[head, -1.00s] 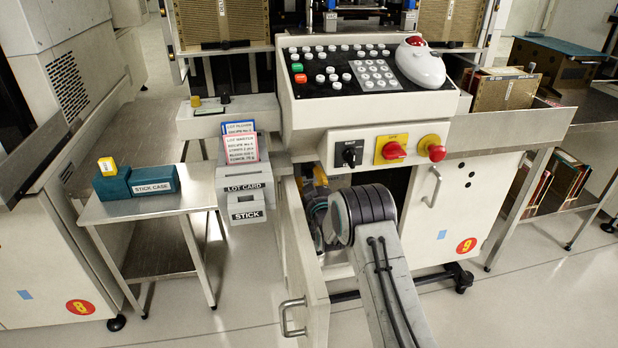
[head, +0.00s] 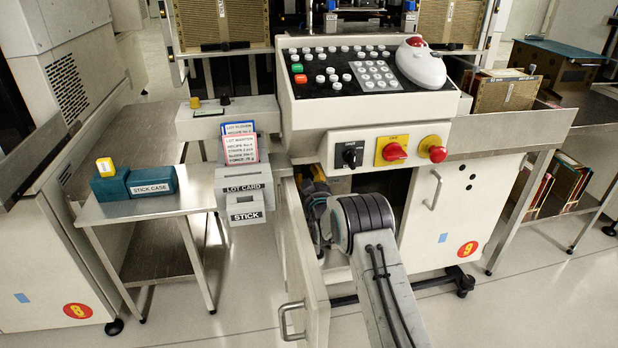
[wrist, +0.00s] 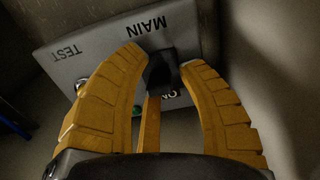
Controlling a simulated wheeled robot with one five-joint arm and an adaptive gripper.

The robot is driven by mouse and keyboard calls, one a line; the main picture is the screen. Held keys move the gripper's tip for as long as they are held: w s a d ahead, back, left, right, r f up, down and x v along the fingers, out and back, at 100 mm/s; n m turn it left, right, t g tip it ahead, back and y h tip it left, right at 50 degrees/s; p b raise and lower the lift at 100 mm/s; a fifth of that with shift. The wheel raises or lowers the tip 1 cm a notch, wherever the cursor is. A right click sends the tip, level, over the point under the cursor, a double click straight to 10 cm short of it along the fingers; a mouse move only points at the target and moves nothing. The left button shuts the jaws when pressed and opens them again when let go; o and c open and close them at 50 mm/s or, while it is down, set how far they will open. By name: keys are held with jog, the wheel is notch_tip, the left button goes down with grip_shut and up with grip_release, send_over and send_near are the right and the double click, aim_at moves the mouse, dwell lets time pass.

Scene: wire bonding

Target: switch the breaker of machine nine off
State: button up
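Machine nine is the cream cabinet with the round 9 label (head: 468,249) in the middle of the head view. Its left door (head: 303,265) stands open, and my arm reaches into the opening. The wrist view shows a grey breaker panel (wrist: 95,48) marked MAIN, TEST and ON, upside down in the picture. A black breaker handle (wrist: 162,70) sits on the panel. My gripper (wrist: 162,62) has its yellow fingers apart, one on each side of the handle; contact is unclear. The fingers partly cover the panel and the ON mark. The gripper's tips are hidden in the head view.
The door's edge and handle (head: 290,321) stand close left of my arm. The console above carries a black knob (head: 349,154) and red knobs (head: 394,151). A small steel table (head: 140,210) with a stick case stands left. Machine eight (head: 50,270) is further left.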

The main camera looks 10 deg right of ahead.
grip_shut()
jog(key=shift+d+f+t, duration=0.1)
jog(key=shift+f+t, duration=0.05)
jog(key=shift+t, duration=0.35)
jog(key=shift+c, duration=0.5)
grip_release()
jog(key=shift+d, duration=0.15)
jog(key=o, duration=0.4)
jog(key=shift+c, duration=0.2)
jog(key=shift+a, duration=0.2)
